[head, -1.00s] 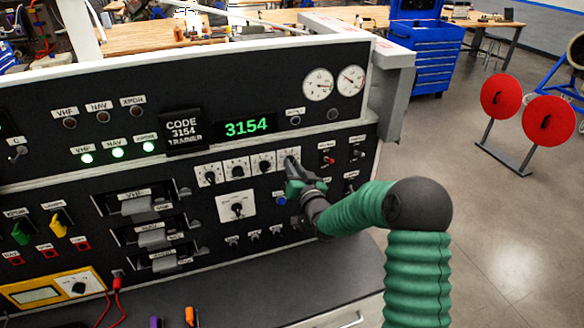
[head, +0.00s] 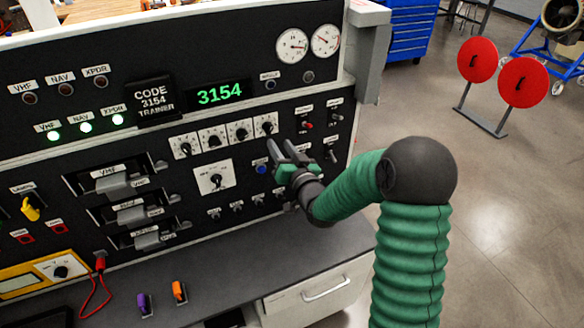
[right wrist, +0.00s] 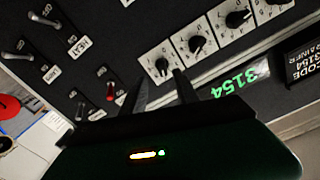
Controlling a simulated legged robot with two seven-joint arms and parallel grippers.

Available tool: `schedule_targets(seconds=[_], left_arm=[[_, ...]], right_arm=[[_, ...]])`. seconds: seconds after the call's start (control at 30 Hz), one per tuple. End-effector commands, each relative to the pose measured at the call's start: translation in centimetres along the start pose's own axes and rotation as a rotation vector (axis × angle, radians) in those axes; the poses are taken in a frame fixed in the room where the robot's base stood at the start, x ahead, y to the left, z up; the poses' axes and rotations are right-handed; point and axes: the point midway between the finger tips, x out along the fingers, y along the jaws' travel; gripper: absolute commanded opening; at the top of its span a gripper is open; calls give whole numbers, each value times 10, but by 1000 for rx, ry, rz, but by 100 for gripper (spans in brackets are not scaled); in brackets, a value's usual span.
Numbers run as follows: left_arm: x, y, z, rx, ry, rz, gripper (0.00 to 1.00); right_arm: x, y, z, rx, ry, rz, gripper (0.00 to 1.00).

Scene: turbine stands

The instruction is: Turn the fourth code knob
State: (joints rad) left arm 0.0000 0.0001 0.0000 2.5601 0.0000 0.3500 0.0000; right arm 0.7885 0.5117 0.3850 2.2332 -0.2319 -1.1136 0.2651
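The fourth code knob (head: 266,126) is the rightmost of a row of small black knobs on white plates. It also shows in the right wrist view (right wrist: 161,66), just beyond my fingertips. My right gripper (head: 285,148) is open and empty, just below and in front of that knob and apart from it. Its two dark fingers (right wrist: 160,85) are spread in the right wrist view. The green display (head: 220,93) reads 3154, and the placard (head: 153,95) beside it also says CODE 3154. My left gripper is in neither view.
A larger knob (head: 214,177) and a blue button (head: 262,169) sit below the row. Toggle switches (head: 307,125) are to its right. Three green lamps (head: 86,128) are lit at left. A grey ledge (head: 230,265) juts out below the panel.

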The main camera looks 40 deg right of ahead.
Motion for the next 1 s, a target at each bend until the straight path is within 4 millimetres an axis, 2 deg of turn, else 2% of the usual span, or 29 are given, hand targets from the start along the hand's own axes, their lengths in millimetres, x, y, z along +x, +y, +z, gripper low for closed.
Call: schedule_targets(seconds=[0.1,0.2,0.3,0.4,0.87,0.93,0.97,1.0], left_arm=[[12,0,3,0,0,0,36],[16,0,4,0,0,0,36],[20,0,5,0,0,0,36],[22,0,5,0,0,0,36],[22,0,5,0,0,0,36],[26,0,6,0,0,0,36],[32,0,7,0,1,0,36],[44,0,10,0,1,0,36]], right_arm=[[-36,1,4,-3,-1,0,36],[-61,2,3,-2,-1,2,36],[-80,2,3,-1,-1,0,36],[-90,2,2,-1,-1,1,36],[-94,1,1,1,-2,0,36],[-94,2,8,-1,-9,1,36],[-93,4,15,-5,-18,3,36],[-93,6,32,-13,-39,6,36]])
